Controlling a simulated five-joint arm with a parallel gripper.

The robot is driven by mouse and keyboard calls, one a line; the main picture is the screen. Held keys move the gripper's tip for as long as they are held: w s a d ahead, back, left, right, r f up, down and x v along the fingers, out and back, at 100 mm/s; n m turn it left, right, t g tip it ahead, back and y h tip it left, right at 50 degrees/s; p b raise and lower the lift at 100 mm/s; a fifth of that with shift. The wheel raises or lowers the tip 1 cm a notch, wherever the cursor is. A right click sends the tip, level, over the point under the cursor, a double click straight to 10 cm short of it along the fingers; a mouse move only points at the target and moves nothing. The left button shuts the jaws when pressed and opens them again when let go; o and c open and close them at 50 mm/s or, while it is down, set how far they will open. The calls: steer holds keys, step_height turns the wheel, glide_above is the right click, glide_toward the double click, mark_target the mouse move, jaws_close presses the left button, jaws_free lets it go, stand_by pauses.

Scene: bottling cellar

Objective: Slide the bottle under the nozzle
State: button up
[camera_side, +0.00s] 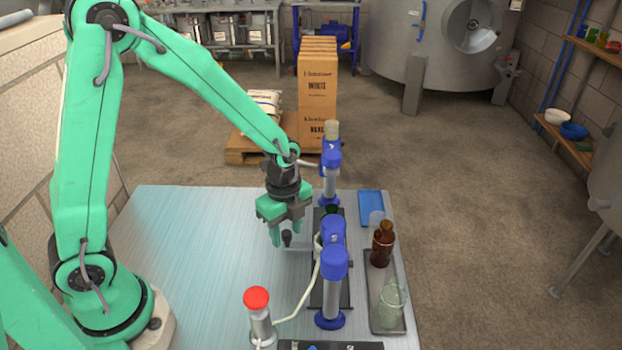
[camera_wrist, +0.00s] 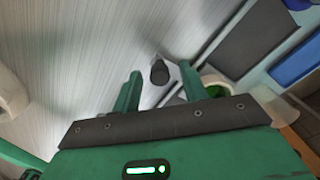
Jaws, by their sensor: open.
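My gripper (camera_side: 290,236) hangs low over the table, left of the blue-fitted filling stand (camera_side: 332,288). Its fingers are open in the wrist view (camera_wrist: 160,80). A small dark knob (camera_wrist: 159,71) stands between or just beyond the fingertips; it also shows in the side view (camera_side: 287,239). I cannot tell whether a finger touches it. A green round thing, perhaps the bottle (camera_wrist: 215,86), shows right of the right finger, partly hidden. In the side view its dark green top (camera_side: 331,210) is mostly behind the stand. The nozzle tip is not clearly visible.
A tray (camera_side: 388,328) at the right holds a brown bottle (camera_side: 382,245) and a clear glass vessel (camera_side: 392,306). A red-topped cylinder (camera_side: 257,312) with a pale hose stands at the front. A blue pad (camera_side: 371,207) lies behind. The table's left side is clear.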

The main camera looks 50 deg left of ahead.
jaws_close()
steer(key=shift+d, duration=0.1)
steer(key=shift+s+d, duration=3.65)
jaws_free()
steer(key=shift+r, duration=0.15)
